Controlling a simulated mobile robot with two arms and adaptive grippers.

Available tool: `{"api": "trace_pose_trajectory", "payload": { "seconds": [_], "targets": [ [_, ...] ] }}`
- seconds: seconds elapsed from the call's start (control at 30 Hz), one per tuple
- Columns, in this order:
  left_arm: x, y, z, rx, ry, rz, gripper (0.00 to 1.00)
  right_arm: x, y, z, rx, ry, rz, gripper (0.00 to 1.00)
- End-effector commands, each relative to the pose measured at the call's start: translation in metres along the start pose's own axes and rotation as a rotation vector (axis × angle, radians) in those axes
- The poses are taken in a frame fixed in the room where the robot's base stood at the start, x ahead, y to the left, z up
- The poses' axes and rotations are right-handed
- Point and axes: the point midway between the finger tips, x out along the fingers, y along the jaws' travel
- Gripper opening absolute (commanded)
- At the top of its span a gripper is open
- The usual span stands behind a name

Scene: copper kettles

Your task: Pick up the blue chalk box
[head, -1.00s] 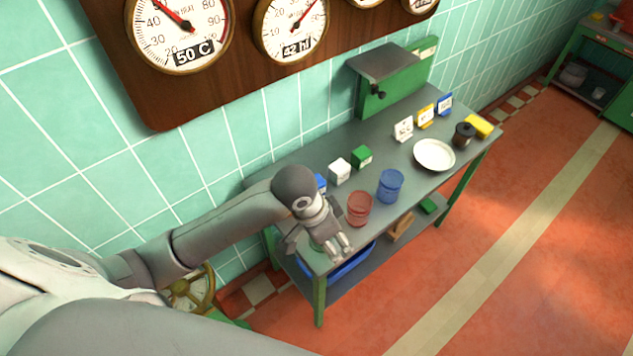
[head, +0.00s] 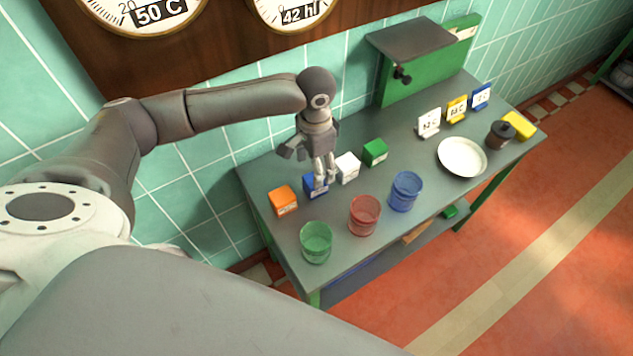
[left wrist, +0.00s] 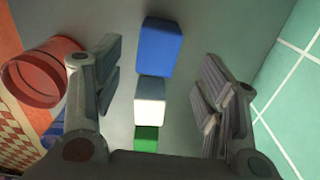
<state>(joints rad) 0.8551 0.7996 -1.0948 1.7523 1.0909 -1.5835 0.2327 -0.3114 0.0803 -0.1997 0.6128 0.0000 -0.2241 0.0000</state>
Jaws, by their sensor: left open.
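The blue chalk box (head: 314,189) stands on the grey table between an orange box (head: 284,201) and a white box (head: 348,167). My left gripper (head: 321,182) points down over the blue box and partly hides it in the head view. In the left wrist view the blue box (left wrist: 160,47) lies ahead, between the lines of my two open fingers (left wrist: 158,92). The fingers are apart and nothing is held. The white box (left wrist: 150,101) shows between the fingers too. I cannot tell the exact height of the fingertips above the table. My right gripper is not in view.
A green box (head: 375,152) stands past the white one. Green (head: 316,243), red (head: 364,216) and blue (head: 405,192) cups stand along the front edge. A white plate (head: 462,157), a dark pot (head: 499,135) and small number cards (head: 429,122) are farther right. The tiled wall is behind.

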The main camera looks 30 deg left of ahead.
Motion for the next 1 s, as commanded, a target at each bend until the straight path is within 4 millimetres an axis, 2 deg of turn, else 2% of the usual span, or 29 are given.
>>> {"api": "trace_pose_trajectory", "payload": {
  "seconds": [0.27, 0.5, 0.8, 1.0],
  "targets": [
    [0.025, 0.002, 0.002, 0.001, -0.001, 0.0, 0.65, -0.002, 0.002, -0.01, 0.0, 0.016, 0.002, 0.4],
    [0.059, 0.004, 0.002, 0.002, 0.0, 0.0, 0.65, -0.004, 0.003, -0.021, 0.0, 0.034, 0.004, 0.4],
    [0.064, 0.004, 0.002, 0.002, 0.002, -0.002, 0.65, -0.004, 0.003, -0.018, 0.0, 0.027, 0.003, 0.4],
    [0.064, 0.004, 0.002, 0.002, 0.002, -0.002, 0.41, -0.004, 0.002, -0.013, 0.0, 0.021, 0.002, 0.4]
  ]
}}
